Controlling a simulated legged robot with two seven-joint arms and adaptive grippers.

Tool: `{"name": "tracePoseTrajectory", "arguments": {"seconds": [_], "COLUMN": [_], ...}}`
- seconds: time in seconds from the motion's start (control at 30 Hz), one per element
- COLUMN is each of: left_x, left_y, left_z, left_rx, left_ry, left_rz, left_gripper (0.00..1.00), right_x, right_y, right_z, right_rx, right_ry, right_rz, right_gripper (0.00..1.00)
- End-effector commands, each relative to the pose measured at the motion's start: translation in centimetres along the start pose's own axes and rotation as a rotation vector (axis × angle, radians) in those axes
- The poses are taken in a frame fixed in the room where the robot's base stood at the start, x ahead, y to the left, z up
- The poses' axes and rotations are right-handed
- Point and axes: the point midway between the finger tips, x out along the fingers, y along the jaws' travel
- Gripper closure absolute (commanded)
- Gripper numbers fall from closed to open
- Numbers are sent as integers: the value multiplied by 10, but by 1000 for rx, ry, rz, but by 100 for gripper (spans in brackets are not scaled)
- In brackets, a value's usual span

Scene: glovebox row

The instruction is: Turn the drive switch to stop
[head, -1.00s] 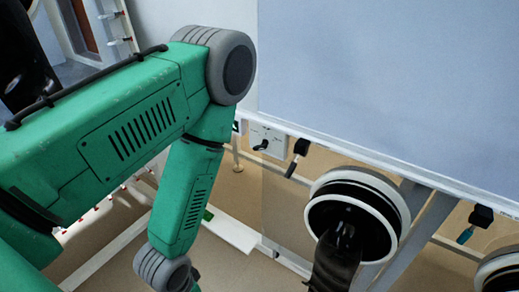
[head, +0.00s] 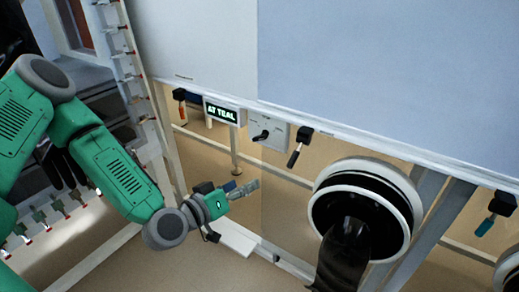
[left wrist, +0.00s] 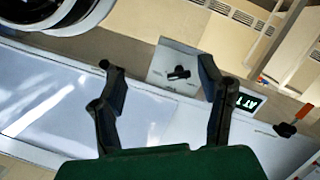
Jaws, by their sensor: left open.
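The drive switch is a black knob (head: 262,135) on a white plate (head: 270,128) under the cabinet's lower edge. In the left wrist view the knob (left wrist: 179,73) points sideways across its plate (left wrist: 172,60); the markings around it are too small to read. My left gripper (head: 246,188) is open and empty, below and a little left of the plate in the head view. In the left wrist view its two fingers (left wrist: 156,66) stand apart with the knob seen between them, not touching it. My right gripper is not in view.
A lit display (head: 221,112) sits just left of the switch plate. A black-handled tool (head: 297,150) hangs to its right, a red-handled one (head: 181,103) to its left. A large round glove port (head: 327,205) stands out at the right. A teal-handled tool (head: 486,225) hangs farther right.

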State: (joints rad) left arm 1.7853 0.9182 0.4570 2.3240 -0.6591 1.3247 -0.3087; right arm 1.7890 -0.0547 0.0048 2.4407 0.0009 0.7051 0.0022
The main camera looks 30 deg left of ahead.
Motion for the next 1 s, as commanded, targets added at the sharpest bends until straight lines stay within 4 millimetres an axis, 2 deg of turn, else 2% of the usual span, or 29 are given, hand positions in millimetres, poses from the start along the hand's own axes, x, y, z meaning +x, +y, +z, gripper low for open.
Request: {"name": "tracePoseTrajectory", "arguments": {"seconds": [0.03, 0.1, 0.2, 0.37, 0.8, 1.0], "left_x": [1, 1, 1, 13, 99, 126], "left_y": [-10, -16, -21, -21, -24, -25], "left_z": [-17, -36, -50, -56, -73, -78], "left_rx": [-2, 2, 7, 11, 8, 8], "left_ry": [74, 147, 202, 214, 211, 209], "left_rz": [-10, -15, -20, -17, -18, -19], "left_gripper": [38, 38, 38, 38, 38, 38], "right_x": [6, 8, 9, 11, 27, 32], "right_y": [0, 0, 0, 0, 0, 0], "right_z": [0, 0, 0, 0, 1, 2], "right_rx": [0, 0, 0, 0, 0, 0], "right_ry": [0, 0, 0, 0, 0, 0], "right_rz": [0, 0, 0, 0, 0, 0], "right_gripper": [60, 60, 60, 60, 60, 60]}}
